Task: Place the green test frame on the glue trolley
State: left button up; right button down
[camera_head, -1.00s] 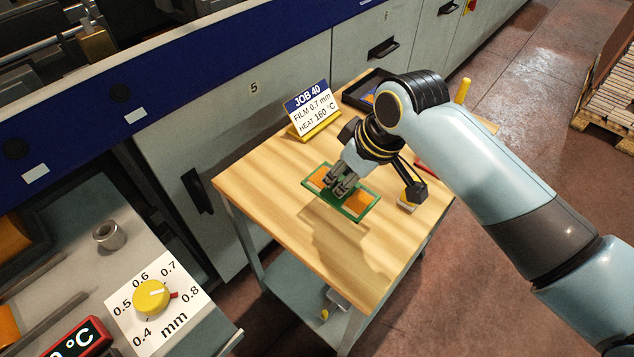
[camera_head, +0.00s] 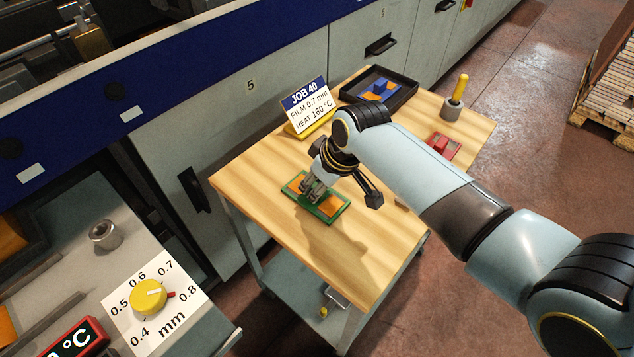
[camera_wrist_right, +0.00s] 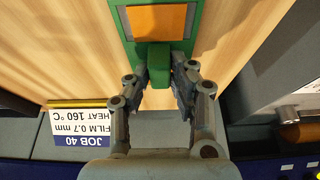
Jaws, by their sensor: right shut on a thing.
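The green test frame (camera_head: 328,207) is a flat green rectangle with orange panels. My right gripper (camera_head: 313,193) is shut on its raised green grip, which shows between the fingers in the right wrist view (camera_wrist_right: 159,66). The frame lies roughly flat at the wooden top of the glue trolley (camera_head: 250,176), towards its left edge. I cannot tell whether it touches the wood or hangs just above it. The fingers hide part of the frame. My left gripper is not in view.
A job sign (camera_head: 306,106) and a black tray (camera_head: 404,93) with blue and orange pieces stand at the trolley's back. A pot with a yellow handle (camera_head: 460,87) and a red object (camera_head: 443,146) are at the right. Bare wood lies in front of the frame.

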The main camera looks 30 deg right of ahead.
jog(key=c, duration=1.1)
grip_release()
jog(key=shift+c, duration=0.2)
jog(key=shift+r, duration=0.1)
jog(key=shift+s+d+r, duration=0.1)
jog(key=shift+r, duration=0.2)
jog(key=p+v, duration=0.1)
jog(key=v, duration=1)
jog(key=shift+r, duration=0.15)
jog(key=shift+s, duration=0.2)
